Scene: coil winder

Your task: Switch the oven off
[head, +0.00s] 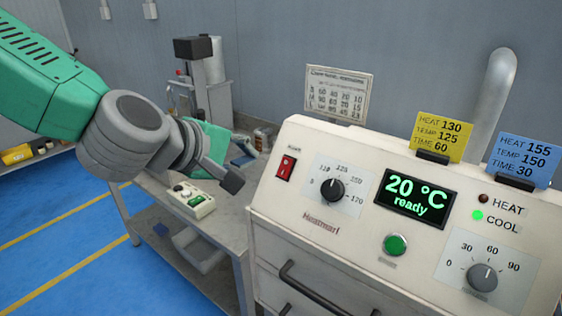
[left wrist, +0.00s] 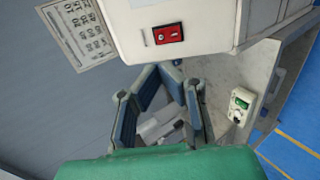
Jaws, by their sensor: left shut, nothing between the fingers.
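The oven (head: 330,250) is a cream-white box with a sloped control panel at the right of the head view. Its red rocker power switch (head: 285,168) is at the panel's upper left and also shows in the left wrist view (left wrist: 168,34). The display (head: 415,196) is lit and reads "20 °C ready". The green COOL lamp (head: 478,215) is lit and the HEAT lamp is dark. My left gripper (head: 232,180) is shut and empty, left of the switch and apart from it. In the left wrist view its fingertips (left wrist: 160,72) are below the switch. My right gripper is not in view.
The panel also has a temperature knob (head: 332,189), a green button (head: 396,244) and a timer knob (head: 482,277). Yellow (head: 440,138) and blue (head: 523,159) cards stand on top. A grey table (head: 222,235) with a small control box (head: 188,200) is left of the oven.

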